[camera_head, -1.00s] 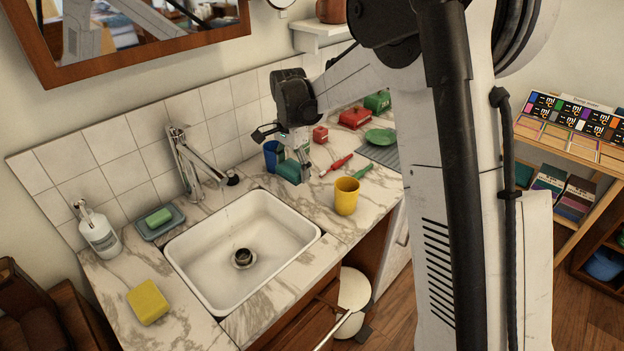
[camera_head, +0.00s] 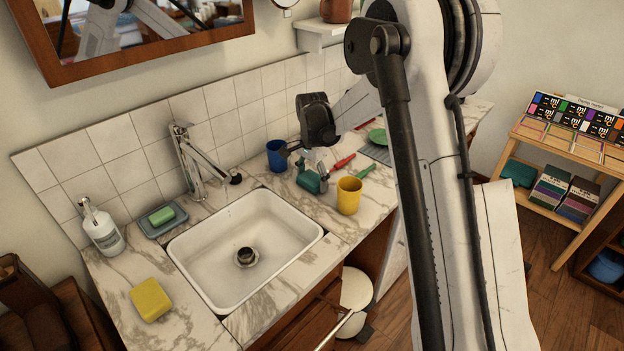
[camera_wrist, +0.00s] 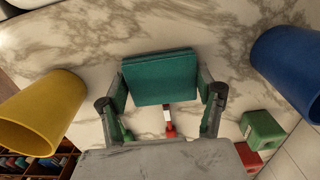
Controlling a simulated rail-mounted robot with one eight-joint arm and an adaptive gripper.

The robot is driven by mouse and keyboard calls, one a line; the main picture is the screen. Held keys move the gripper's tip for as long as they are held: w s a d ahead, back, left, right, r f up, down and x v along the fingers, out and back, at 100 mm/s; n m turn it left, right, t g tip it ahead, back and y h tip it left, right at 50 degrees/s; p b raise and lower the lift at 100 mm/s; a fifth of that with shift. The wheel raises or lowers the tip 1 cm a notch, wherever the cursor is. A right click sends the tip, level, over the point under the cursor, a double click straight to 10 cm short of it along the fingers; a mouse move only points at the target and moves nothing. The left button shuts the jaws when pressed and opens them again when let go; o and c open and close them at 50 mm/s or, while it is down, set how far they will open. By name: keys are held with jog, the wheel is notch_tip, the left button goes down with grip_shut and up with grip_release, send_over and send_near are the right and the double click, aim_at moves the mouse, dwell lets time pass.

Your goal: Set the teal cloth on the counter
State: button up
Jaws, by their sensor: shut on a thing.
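The teal cloth (camera_head: 312,183) is a folded, block-like piece held between the two fingers of my gripper (camera_head: 311,170). In the wrist view the cloth (camera_wrist: 160,77) sits across the fingertips of my gripper (camera_wrist: 162,92), which is shut on it. The cloth is low over the marble counter (camera_head: 332,222), right of the sink and between the blue cup (camera_head: 276,156) and the yellow cup (camera_head: 348,196). I cannot tell whether its underside touches the counter.
The sink (camera_head: 215,262) and faucet (camera_head: 190,160) lie to the left. A green box (camera_wrist: 262,130) shows in the wrist view. A yellow sponge (camera_head: 150,299) is at the front left.

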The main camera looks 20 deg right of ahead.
jog(key=shift+f, duration=0.1)
jog(key=o, duration=0.5)
jog(key=shift+f, duration=0.1)
jog(key=o, duration=0.5)
